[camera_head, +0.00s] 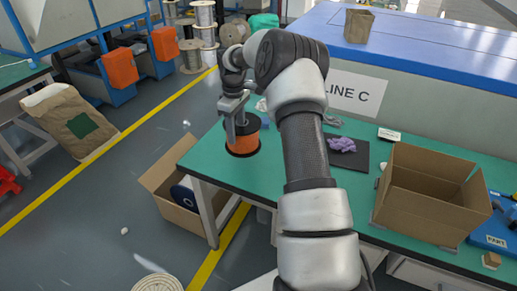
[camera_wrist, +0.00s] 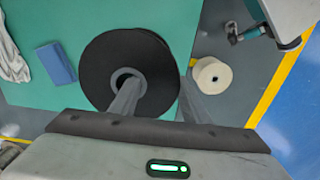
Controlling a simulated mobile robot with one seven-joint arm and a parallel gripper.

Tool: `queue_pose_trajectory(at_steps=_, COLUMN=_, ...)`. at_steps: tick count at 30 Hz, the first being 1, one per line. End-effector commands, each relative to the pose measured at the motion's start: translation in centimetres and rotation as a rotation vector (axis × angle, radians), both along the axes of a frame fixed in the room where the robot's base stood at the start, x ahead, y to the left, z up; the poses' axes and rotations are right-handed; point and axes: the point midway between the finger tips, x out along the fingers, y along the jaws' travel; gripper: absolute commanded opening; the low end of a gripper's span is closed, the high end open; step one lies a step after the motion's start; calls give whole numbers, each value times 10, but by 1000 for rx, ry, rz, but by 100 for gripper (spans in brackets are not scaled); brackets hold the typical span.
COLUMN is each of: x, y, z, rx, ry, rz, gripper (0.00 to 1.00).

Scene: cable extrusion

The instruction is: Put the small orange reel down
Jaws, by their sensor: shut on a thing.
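The small orange reel (camera_head: 241,145) has an orange winding between black flanges. It is upright at the left end of the green table (camera_head: 215,164); I cannot tell whether its base touches the top. My gripper (camera_head: 238,128) comes down on it from above and is shut on it. In the wrist view, the reel's black upper flange (camera_wrist: 105,65) faces the camera. One finger of my gripper (camera_wrist: 155,92) goes into the hub hole and the other is outside the rim on the right. The orange winding is hidden there.
An open cardboard box (camera_head: 430,205) and a dark mat (camera_head: 345,152) with a purple cloth stand further right on the table. A blue block (camera_wrist: 56,63) lies near the reel. A carton (camera_head: 165,190) stands on the floor below the table's left edge.

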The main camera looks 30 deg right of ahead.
Motion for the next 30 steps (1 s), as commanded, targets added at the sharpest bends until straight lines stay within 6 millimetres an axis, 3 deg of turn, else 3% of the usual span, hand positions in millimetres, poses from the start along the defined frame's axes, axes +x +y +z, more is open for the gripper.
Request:
queue_pose_trajectory(at_steps=6, x=-1, y=0, z=-40, rx=2, ry=1, rz=-1, gripper=11)
queue_pose_trajectory(at_steps=11, x=0, y=0, z=-51, rx=0, ry=0, rz=-1, gripper=11)
queue_pose_trajectory(at_steps=18, x=-1, y=0, z=-82, rx=2, ry=1, rz=-2, gripper=11)
queue_pose_trajectory(at_steps=30, x=0, y=0, z=-89, rx=0, ry=-1, rz=-1, gripper=11)
